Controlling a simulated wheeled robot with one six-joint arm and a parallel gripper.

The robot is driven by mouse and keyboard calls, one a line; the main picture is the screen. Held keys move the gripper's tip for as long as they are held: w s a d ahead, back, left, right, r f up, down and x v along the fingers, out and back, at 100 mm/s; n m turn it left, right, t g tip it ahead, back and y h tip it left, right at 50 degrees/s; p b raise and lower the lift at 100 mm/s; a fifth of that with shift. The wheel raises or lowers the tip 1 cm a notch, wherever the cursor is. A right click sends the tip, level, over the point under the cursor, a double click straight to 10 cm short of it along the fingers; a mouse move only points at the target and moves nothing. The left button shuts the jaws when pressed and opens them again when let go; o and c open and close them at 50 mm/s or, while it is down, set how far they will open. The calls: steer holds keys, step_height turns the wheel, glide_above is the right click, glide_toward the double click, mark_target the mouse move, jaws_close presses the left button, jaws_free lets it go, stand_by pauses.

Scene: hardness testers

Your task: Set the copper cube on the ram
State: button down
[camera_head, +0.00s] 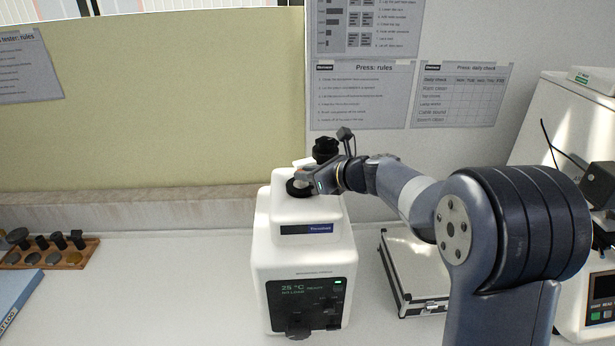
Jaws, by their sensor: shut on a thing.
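My gripper (304,177) is at the top of the white press (276,247), reaching in from the right. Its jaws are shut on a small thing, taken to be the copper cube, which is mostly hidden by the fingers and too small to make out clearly. Whether the cube touches the ram cannot be told from this view.
A silver case (396,283) lies right of the press. A wooden rack (75,262) with dark pieces and a blue book (22,297) are at left. Another tester (603,284) is at right. Bench between rack and press is clear.

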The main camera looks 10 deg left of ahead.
steer(key=shift+f, duration=0.6)
steer(key=shift+f, duration=0.1)
steer(key=shift+f, duration=0.15)
steer(key=c, duration=1.3)
jaws_free()
steer(key=shift+c, duration=0.2)
steer(key=shift+r, duration=0.3)
steer(key=b+v, duration=0.2)
steer(key=v, duration=1)
